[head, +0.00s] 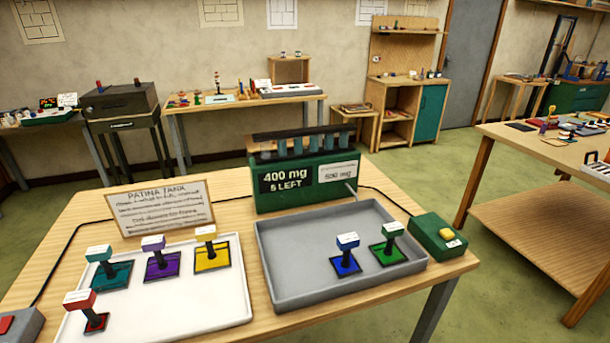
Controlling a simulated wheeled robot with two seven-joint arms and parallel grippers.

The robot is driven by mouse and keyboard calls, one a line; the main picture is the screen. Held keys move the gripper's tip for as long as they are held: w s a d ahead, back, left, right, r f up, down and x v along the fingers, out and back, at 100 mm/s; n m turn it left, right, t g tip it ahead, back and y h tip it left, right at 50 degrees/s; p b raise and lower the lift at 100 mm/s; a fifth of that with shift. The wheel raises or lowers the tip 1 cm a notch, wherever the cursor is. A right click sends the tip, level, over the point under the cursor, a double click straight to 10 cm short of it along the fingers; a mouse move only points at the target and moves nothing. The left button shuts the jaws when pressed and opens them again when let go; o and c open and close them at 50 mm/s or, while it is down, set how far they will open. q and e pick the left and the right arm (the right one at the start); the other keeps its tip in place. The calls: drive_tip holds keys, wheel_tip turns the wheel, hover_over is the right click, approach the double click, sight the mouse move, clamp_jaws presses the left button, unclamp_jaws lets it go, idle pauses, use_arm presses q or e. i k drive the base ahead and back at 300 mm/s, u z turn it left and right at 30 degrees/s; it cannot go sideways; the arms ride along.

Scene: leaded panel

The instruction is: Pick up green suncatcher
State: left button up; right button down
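The green suncatcher (388,252) lies in the right part of a grey tray (290,292) on the wooden table in front of me. It is a flat green square with a dark upright post and a white-and-green block on top. A blue suncatcher (345,265) of the same shape stands just left of it in the same tray, close beside it. Neither of my grippers shows in the head view.
A white tray (215,310) at left holds teal, purple, yellow and red pieces. A green dispenser box (305,187) stands behind the grey tray, with a sign (160,207) to its left. A green box with a yellow button (437,238) sits right of the grey tray.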

sight(387, 253)
drive_tip(key=z, duration=0.85)
drive_tip(key=i, duration=0.4)
drive_tip(key=u, duration=0.85)
